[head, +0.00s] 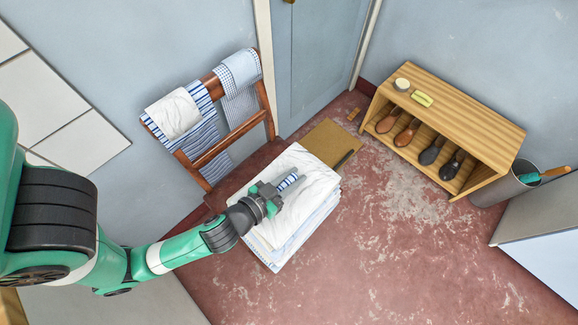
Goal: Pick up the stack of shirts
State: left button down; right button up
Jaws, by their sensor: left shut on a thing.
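The stack of shirts (318,208) is a folded pile, white on top with pale blue layers along its near side. It is in the middle of the head view, in front of the wooden rack. My left gripper (293,183) reaches over it from the left and is shut on it at the top, with a bit of blue-striped cloth showing between the fingers. The gripper and wrist hide part of the pile's left side. What lies directly under the pile is hidden. My right gripper is not in view.
A wooden chair-like rack (216,152) holds striped and checked cloths behind the stack. A brown board (333,141) lies just beyond it. A wooden shoe shelf (465,112) and grey bin (506,184) stand right. The worn red floor (400,240) is clear at front right.

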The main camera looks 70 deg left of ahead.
pick_arm(q)
jog(key=d, duration=0.1)
jog(key=d+r, duration=0.1)
jog(key=shift+d+r, duration=0.2)
jog(key=shift+d, duration=0.1)
jog(key=d+p, duration=0.1)
jog(key=p, duration=0.1)
jog(key=d+r+p, duration=0.1)
jog(key=p, duration=0.2)
jog(key=shift+s+r, duration=0.2)
jog(key=shift+r, duration=0.1)
jog(key=shift+s+d+p, duration=0.1)
jog(key=shift+d+p, duration=0.15)
jog(key=shift+p, duration=0.25)
jog(key=shift+f, duration=0.15)
